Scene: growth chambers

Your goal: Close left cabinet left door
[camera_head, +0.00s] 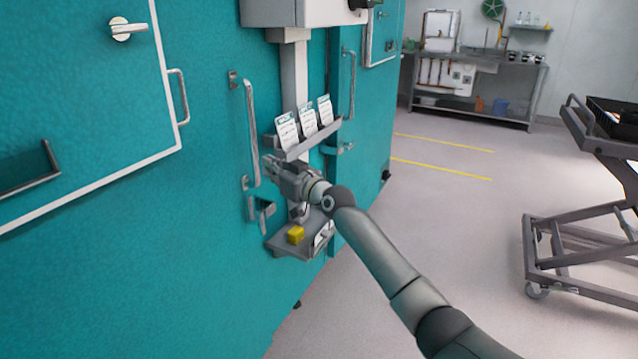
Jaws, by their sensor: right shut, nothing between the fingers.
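A teal cabinet (120,250) fills the left of the head view, its door surface seen at a steep angle. A long vertical metal handle (251,135) stands on its front, left of a grey column, with a latch (262,215) below it. My right gripper (270,167) is shut and empty, close beside the lower part of this handle; I cannot tell whether they touch. The door looks flush with the front, but the gripper and column hide part of the seam. My left gripper is out of view.
A small shelf with cards (306,140) and a lower shelf with a yellow block (295,234) stick out near my right gripper. A white-framed panel with a handle (180,97) is at left. A wheeled cart (560,270) stands at right. Open floor lies between.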

